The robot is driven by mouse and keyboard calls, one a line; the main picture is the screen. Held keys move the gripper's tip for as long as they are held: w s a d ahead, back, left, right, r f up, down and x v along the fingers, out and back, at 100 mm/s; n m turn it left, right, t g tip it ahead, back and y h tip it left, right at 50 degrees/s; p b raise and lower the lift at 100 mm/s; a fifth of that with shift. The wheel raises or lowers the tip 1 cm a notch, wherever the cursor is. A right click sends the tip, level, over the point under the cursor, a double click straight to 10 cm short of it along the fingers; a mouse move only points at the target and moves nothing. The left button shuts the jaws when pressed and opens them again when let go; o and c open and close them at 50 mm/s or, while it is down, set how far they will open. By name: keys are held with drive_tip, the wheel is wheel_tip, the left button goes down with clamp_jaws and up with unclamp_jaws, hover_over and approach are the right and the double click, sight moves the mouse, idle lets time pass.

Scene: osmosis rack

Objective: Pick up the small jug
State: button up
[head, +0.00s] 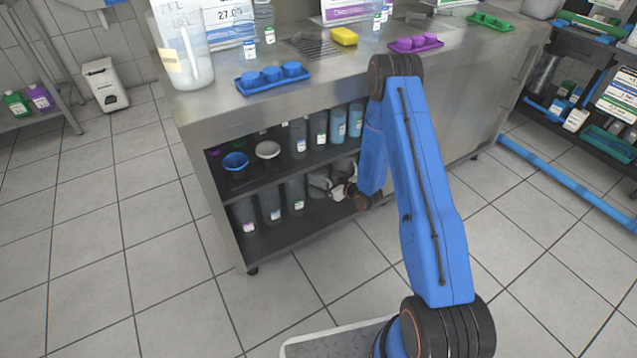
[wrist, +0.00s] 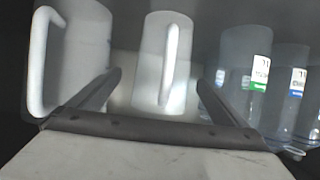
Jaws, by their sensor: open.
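In the wrist view, a narrow pale jug (wrist: 152,62) with its handle facing the camera stands between the fingertips of my gripper (wrist: 160,86). A wider pale jug (wrist: 85,55), its handle at the left, stands to the left of it, outside the left finger. The narrow jug looks the smaller of the two. The fingers are spread, with a gap on each side of the narrow jug. In the head view, my gripper (head: 339,190) reaches to the lower shelf from the right, and the jugs there are small and partly hidden.
Labelled clear containers (wrist: 245,85) stand close to the right of the right finger. The lower shelf (head: 290,227) holds a row of grey containers. The upper shelf (head: 285,164) lies just above, and the steel counter (head: 330,75) is over both.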

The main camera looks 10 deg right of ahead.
drive_tip(key=shift+w+a+f, duration=0.15)
drive_tip(key=shift+w+a, duration=0.25)
drive_tip(key=shift+w, duration=0.05)
drive_tip(key=shift+x, duration=1.95)
drive_tip(key=shift+a, duration=0.1)
drive_tip(key=c, duration=1.2)
